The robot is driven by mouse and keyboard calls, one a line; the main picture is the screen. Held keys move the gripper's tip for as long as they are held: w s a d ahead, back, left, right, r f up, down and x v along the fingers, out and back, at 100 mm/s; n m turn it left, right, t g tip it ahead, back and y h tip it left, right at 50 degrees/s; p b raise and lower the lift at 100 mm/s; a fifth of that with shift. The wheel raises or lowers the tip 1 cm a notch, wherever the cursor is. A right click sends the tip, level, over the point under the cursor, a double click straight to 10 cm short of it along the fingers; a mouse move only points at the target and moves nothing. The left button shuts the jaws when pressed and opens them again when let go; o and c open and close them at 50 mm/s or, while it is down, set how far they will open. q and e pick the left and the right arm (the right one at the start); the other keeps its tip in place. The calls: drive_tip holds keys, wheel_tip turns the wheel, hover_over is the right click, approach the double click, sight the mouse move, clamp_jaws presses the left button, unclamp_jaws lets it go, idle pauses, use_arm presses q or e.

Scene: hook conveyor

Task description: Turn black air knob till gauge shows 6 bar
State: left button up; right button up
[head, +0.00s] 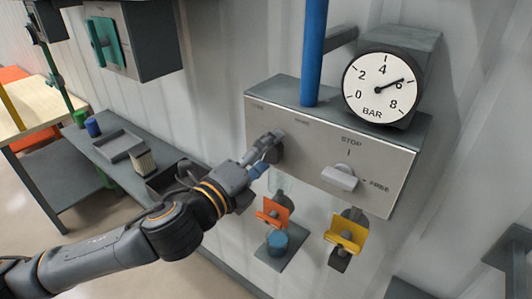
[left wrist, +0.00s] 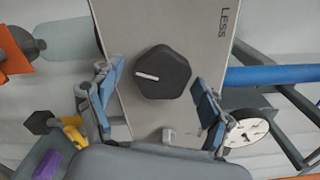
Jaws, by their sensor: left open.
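The black air knob (left wrist: 175,72), with a white pointer line, sits on the grey panel between my left gripper's fingers in the left wrist view. My left gripper (left wrist: 158,92) is open, with visible gaps between its blue pads and the knob. In the head view my left gripper (head: 265,150) is at the panel's left part and hides most of the knob. The gauge (head: 372,104) is a white BAR dial at the upper right. Its needle points at about the 6. My right gripper is not in view.
The control panel (head: 310,150) also carries a pale STOP/FREE lever (head: 340,178). Below it are an orange valve handle (head: 273,212) and a yellow one (head: 346,234). A blue pipe (head: 314,50) rises from the panel. A grey bench (head: 105,170) stands left.

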use_arm(q)
drive_tip(key=shift+s+a, duration=0.15)
drive_tip(key=v, duration=0.7)
idle(0.3)
